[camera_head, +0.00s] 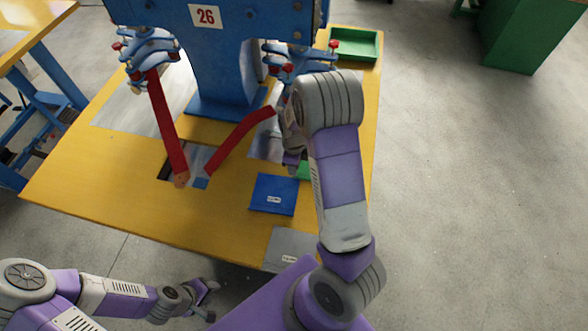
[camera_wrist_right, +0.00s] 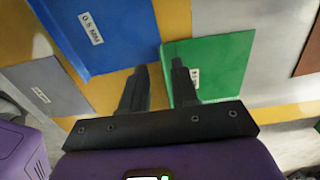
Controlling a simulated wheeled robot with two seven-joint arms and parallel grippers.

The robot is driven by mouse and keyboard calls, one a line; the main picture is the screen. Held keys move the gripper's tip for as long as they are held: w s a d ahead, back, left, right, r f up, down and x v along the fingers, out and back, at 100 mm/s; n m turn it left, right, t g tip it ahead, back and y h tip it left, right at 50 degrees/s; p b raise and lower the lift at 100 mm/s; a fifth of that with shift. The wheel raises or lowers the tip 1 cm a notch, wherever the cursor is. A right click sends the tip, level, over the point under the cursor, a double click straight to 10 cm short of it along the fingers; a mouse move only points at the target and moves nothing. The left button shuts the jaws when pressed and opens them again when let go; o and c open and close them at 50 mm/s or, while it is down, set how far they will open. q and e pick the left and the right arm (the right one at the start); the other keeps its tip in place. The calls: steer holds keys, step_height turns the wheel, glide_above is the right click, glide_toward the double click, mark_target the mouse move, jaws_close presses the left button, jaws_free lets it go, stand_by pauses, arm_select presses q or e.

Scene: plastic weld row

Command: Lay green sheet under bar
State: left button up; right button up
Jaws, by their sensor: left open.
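The green sheet (camera_wrist_right: 222,60) lies flat on the yellow table in the right wrist view, with a white label partly hidden by a finger. In the head view only a small part of the green sheet (camera_head: 304,170) shows beside my right arm. My right gripper (camera_wrist_right: 158,70) is open and empty over the sheet's edge, one finger over the green and one over bare table; contact is unclear. Two red bars (camera_head: 167,125) (camera_head: 240,138) reach down from the blue machine toward a dark slot. My left gripper (camera_head: 207,297) is open and empty, off the table's front edge.
A blue sheet (camera_head: 274,195) and a grey sheet (camera_head: 288,248) lie nearby; both show in the right wrist view. The blue machine (camera_head: 222,70) stands mid-table. A green tray (camera_head: 355,44) sits at the back right. The yellow table's (camera_head: 110,205) front left is clear.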

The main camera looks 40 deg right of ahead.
step_height(320, 180, up, 7)
steer(key=p, duration=0.1)
steer(key=shift+r+p, duration=0.2)
steer(key=shift+p, duration=0.1)
steer(key=shift+r, duration=0.1)
